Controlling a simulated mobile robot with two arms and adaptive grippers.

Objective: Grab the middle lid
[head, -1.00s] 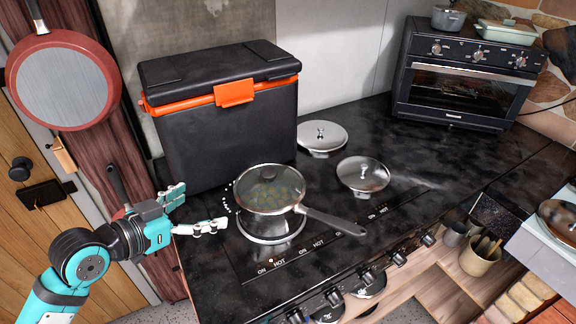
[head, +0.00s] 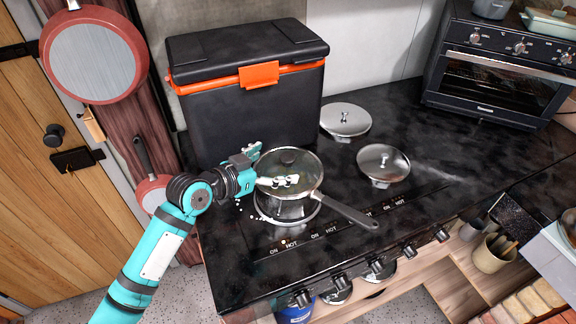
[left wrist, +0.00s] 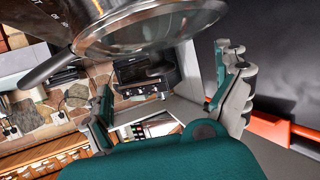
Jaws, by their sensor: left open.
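A pot (head: 287,207) with a glass lid (head: 298,161) stands on the left of the black stove top, its handle pointing lower right. The lid has a dark knob (head: 288,157). A round metal lid (head: 345,120) lies farther back, and another metal lid (head: 382,163) lies right of the pot. My left gripper (head: 270,166) is open at the pot's left side, one finger overlapping the lid in the head view. I cannot tell if it touches. In the left wrist view, the open fingers (left wrist: 170,95) have nothing between them; the pot (left wrist: 140,25) shows above them. My right gripper is out of view.
A black cooler box (head: 255,110) with an orange latch (head: 259,75) stands close behind the pot. A toaster oven (head: 497,68) stands at the back right. Knobs (head: 375,265) line the front edge. A red pan (head: 95,58) hangs at the left.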

